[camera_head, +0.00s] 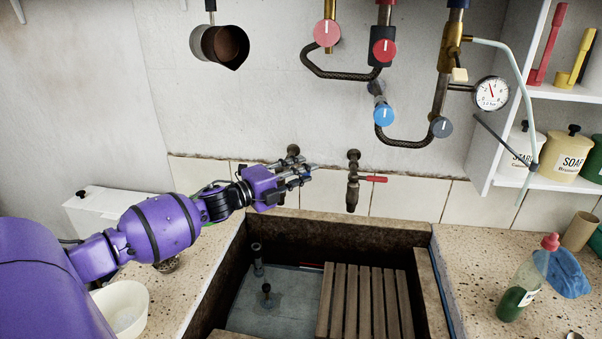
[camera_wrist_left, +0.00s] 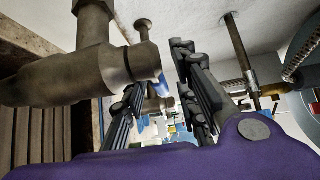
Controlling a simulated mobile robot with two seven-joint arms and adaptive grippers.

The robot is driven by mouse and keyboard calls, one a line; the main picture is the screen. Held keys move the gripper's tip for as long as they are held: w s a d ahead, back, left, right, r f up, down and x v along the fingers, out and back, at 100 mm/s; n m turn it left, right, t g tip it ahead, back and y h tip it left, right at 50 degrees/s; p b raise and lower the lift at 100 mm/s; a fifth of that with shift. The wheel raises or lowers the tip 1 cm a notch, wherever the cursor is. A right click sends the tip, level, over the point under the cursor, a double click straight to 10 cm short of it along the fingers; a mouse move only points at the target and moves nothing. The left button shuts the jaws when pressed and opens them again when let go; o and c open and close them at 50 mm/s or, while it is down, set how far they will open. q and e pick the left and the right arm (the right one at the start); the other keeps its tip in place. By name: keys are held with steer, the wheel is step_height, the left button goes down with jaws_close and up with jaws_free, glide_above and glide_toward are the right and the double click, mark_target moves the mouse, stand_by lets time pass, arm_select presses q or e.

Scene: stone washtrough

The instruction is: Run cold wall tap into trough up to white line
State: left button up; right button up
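The stone trough (camera_head: 428,270) is low in the middle of the head view. A wall tap with a red lever (camera_head: 375,179) hangs over its back edge. Left of it is a second wall tap (camera_head: 293,150), mostly hidden behind my left gripper (camera_head: 305,174). In the left wrist view this tap's metal body (camera_wrist_left: 75,75) is large at left, and its blue handle (camera_wrist_left: 161,86) shows between my left fingers (camera_wrist_left: 160,105). The fingers are apart; I cannot tell whether they touch the handle. No water stream is visible. I cannot make out the white line. My right gripper is not in view.
A slatted wooden rack (camera_head: 365,300) lies in the trough's right half, beside an upright pipe (camera_head: 257,260). Pipes with red and blue knobs (camera_head: 384,115) hang above. A green bottle (camera_head: 518,290) stands right, a white bowl (camera_head: 124,306) left.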

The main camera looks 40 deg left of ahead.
arm_select(q)
steer(key=v, duration=1.2)
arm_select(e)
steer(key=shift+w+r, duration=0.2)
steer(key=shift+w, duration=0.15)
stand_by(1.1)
